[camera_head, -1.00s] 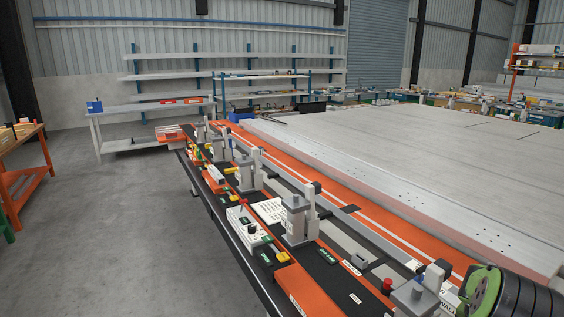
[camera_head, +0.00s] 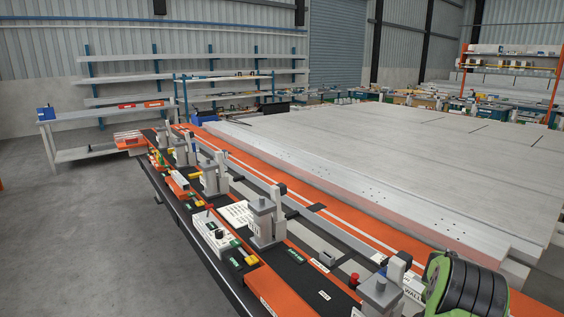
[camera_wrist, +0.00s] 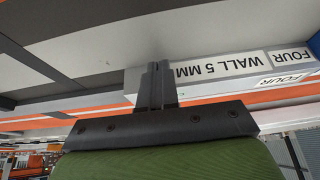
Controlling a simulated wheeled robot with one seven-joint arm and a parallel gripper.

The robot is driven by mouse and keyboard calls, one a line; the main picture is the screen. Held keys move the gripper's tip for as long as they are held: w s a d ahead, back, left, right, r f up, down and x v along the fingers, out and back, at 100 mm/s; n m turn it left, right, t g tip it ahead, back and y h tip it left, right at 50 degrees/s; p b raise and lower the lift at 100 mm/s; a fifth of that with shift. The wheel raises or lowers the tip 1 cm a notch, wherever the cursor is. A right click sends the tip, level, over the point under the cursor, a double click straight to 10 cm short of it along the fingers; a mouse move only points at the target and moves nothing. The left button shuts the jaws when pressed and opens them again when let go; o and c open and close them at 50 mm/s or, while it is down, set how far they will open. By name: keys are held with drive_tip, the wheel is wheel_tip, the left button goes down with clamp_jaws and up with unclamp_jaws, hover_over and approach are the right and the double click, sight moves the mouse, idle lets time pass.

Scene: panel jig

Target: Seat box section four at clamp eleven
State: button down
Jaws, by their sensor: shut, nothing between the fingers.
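In the wrist view my gripper (camera_wrist: 155,85) is shut and empty, its two dark fingers together. Beside and behind the fingers is a pale piece with white labels (camera_wrist: 215,67) reading, upside down, "FOUR" and "WALL 5 MM". It appears to be box section four; whether the fingers touch it I cannot tell. In the head view, part of a "WALL" label (camera_head: 413,294) shows at lower right, beside my green and black arm end, and my fingertips are hidden there. Grey upright clamps (camera_head: 264,222) stand in a row along the jig; I cannot read which is eleven.
The long orange and black jig bench (camera_head: 285,285) runs from lower right to back left. A small control box (camera_head: 212,232) and a red button (camera_head: 354,279) sit on it. A wide pale panel (camera_head: 400,165) lies behind. The grey floor (camera_head: 80,240) at left is clear.

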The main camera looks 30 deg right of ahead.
idle(0.4)
drive_tip(key=shift+s+a+b, duration=0.2)
drive_tip(key=shift+a+b, duration=0.4)
drive_tip(key=shift+a, duration=0.2)
wheel_tip(320, 180, up, 8)
drive_tip(key=p, duration=0.5)
